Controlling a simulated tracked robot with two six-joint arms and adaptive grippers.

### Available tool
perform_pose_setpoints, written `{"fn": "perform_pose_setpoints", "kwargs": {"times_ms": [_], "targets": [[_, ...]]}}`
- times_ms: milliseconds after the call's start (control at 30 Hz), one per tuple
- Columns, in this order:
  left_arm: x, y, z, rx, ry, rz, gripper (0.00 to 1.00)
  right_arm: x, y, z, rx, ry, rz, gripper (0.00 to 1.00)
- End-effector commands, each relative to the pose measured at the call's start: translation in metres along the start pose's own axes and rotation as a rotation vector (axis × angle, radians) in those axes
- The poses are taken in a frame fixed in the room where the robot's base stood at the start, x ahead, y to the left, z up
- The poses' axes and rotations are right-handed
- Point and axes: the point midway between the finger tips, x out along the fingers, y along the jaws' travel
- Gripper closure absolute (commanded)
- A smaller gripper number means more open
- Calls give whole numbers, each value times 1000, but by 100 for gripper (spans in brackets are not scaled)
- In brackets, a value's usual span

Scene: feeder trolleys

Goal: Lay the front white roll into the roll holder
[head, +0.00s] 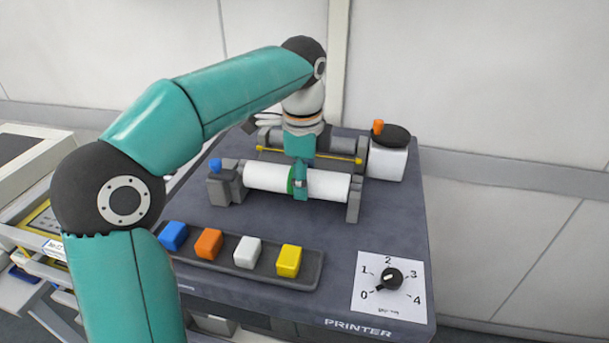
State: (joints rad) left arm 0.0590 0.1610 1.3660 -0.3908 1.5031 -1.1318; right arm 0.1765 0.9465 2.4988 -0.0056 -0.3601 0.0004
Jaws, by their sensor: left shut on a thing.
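The right support (353,205) stands at the roll's right end. My left gripper (300,184) comes down from above and is shut on the roll near its middle. I cannot tell whether the roll's ends rest in the supports. My right gripper is not in view.
Behind the roll are a dark roller and yellow rod (342,158), and a white container (388,163) with a black lid and orange knob. In front are a tray (220,267) of coloured blocks and a dial (391,279). Another trolley (28,225) stands at left.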

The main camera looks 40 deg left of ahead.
Motion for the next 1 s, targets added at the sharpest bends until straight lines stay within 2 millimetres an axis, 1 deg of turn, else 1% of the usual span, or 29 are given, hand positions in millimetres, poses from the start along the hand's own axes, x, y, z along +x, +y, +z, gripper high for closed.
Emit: {"fn": "perform_pose_setpoints", "kwargs": {"times_ms": [33,67,200,233,533,667,767,1000], "targets": [[0,0,0,0,0,-1,86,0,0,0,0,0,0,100],[0,0,0,0,0,-1,42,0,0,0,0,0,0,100],[0,0,0,0,0,-1,19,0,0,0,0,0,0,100],[0,0,0,0,0,-1,16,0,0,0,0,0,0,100],[0,0,0,0,0,0,16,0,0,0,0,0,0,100],[-5,0,0,1,0,-1,16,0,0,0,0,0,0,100],[-16,-1,0,0,1,-3,16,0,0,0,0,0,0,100],[-58,-1,-1,0,2,-5,16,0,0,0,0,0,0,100]]}}
